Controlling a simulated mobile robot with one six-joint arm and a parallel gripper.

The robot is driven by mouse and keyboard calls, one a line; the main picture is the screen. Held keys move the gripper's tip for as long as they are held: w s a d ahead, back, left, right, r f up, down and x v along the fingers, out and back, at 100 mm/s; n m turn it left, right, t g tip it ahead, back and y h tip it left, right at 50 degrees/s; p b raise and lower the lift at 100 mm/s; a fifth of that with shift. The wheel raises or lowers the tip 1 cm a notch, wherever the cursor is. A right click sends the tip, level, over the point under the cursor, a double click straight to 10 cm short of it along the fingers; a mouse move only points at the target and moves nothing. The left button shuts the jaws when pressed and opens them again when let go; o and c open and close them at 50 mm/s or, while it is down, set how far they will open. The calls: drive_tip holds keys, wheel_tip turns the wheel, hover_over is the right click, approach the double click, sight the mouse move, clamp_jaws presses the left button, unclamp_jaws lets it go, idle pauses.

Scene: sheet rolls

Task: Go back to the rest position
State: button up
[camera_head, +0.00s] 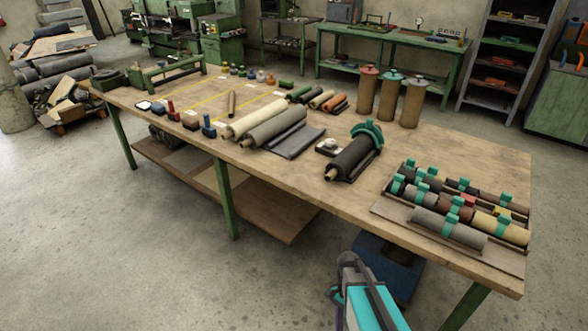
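Part of my arm, in teal and grey, rises at the bottom centre, in front of the workbench (300,170) and below its front edge. No gripper fingers can be made out, and nothing is seen held. On the bench, a black sheet roll (350,160) with a teal ring-like piece at its far end lies right of centre. A cream roll (258,118) and a grey roll (275,128) lie side by side further left. Several rolls with teal clips lie in a tray (377,211) at the right end.
Three brown upright rolls (389,98) with coloured caps stand at the bench's back edge. Small coloured items and short rolls sit at left and back. A dark blue box (390,264) is under the bench near my arm. The floor (130,240) at front left is clear.

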drive_tip(key=s+f+n, duration=0.8)
drive_tip(key=s+n, duration=0.4)
drive_tip(key=s, duration=0.1)
drive_tip(key=shift+s+f+t, duration=0.35)
drive_tip(key=shift+t, duration=0.05)
idle(0.9)
